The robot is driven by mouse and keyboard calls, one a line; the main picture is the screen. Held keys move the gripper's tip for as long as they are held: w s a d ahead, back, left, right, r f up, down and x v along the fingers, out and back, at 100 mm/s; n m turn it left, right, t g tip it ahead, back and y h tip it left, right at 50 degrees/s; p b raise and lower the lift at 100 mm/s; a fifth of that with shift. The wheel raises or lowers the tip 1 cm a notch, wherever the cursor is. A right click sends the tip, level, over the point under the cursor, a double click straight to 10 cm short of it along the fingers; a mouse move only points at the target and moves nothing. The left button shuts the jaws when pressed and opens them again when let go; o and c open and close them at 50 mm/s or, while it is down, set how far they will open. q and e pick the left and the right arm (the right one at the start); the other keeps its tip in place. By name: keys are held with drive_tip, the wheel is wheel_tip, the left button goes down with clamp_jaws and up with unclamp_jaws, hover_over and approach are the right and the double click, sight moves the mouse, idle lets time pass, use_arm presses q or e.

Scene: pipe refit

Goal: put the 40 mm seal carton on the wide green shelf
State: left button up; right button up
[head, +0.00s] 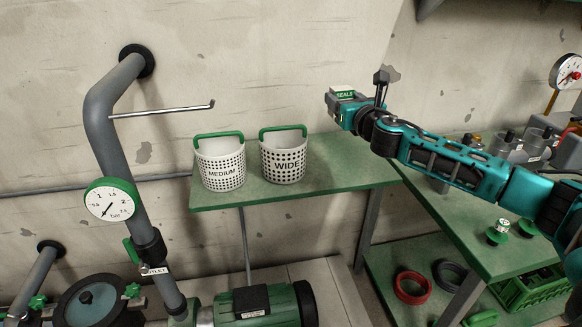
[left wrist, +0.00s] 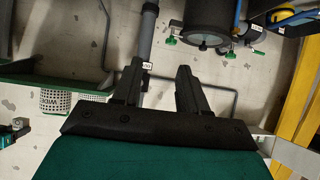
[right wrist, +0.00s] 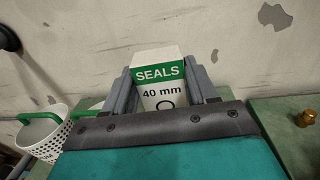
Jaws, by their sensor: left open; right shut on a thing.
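The 40 mm seal carton (right wrist: 160,82) is white with a green band reading SEALS. My right gripper (right wrist: 165,98) is shut on it, with a finger on each side. In the head view the carton (head: 344,93) is at the end of my right arm, above the right end of the green shelf (head: 335,168) and to the right of the WIDE basket (head: 283,159). My left gripper (left wrist: 165,80) is open and empty in the left wrist view. It is not visible in the head view.
The MEDIUM basket (head: 220,166) stands left of the WIDE basket on the shelf. A green workbench (head: 500,245) with fittings is at the right. The shelf is clear right of the baskets.

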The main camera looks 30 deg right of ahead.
drive_tip(key=d+r+h, duration=0.1)
drive_tip(key=d+r, duration=0.2)
drive_tip(key=d, duration=0.2)
drive_tip(key=shift+m+h, duration=0.3)
drive_tip(key=shift+m, duration=0.2)
drive_tip(key=f+b, duration=0.3)
drive_tip(key=f, duration=0.4)
drive_tip(key=f+b, duration=0.4)
drive_tip(key=f, duration=0.3)
drive_tip(key=shift+d+f, duration=0.2)
drive_tip(key=shift+f, duration=0.15)
wheel_tip(320, 180, down, 5)
drive_tip(key=b, duration=0.3)
drive_tip(key=shift+r, duration=0.1)
drive_tip(key=o, duration=1.1)
drive_tip(key=shift+c, duration=0.2)
